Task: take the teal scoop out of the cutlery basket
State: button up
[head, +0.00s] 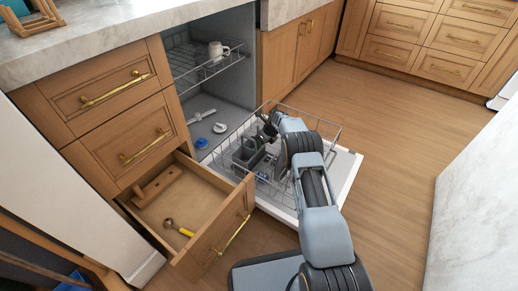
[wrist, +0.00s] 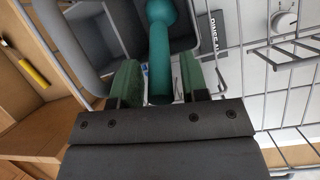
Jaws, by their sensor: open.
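The teal scoop (wrist: 160,60) shows in the wrist view as a teal handle with a rounded end, among the grey walls of the cutlery basket (wrist: 80,45). My gripper (wrist: 160,80) is open, with one green finger on each side of the handle. A narrow gap shows at each side; I cannot tell whether either finger touches it. The rest of the scoop is hidden. In the head view the grey cutlery basket (head: 245,154) stands in the pulled-out lower rack. My gripper (head: 268,126) is over that rack, partly hidden by my arm, and the scoop cannot be made out there.
The wire rack (head: 222,160) sits over the open dishwasher door (head: 344,178). An open drawer (head: 200,190) on the left holds a yellow-handled utensil (head: 178,228) and a wooden block (head: 157,187). An upper rack (head: 190,62) holds a mug (head: 217,49).

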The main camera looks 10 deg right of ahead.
grip_shut()
dwell(0.3)
